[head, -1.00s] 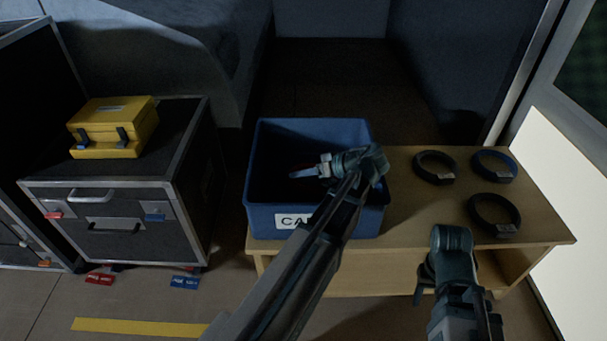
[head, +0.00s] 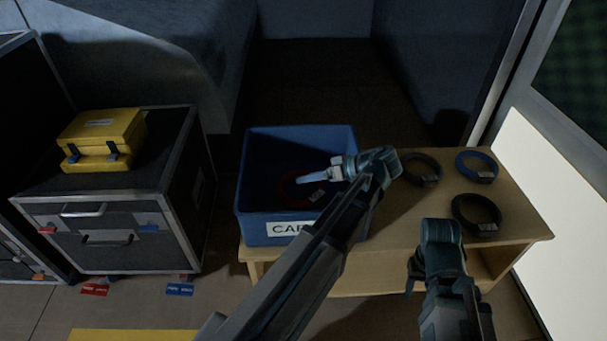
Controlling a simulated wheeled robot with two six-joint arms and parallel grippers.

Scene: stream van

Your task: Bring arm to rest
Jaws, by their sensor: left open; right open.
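My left arm reaches in from the bottom, and my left gripper (head: 318,178) is over the blue bin (head: 245,222), open and pointing left. Below its fingertips a dark red ring-shaped coil (head: 290,196) lies inside the bin, apart from the fingers as far as I can tell. The arm covers part of the bin's label. My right gripper (head: 412,274) is low at the front of the wooden bench (head: 395,214), open, with its fingers partly hidden by its wrist.
Two black coils (head: 476,214) and a blue coil (head: 477,167) lie on the bench's right side. A yellow case (head: 103,139) sits on a black flight case (head: 150,200) at left. Red (head: 95,289) and blue (head: 180,289) tags lie on the floor.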

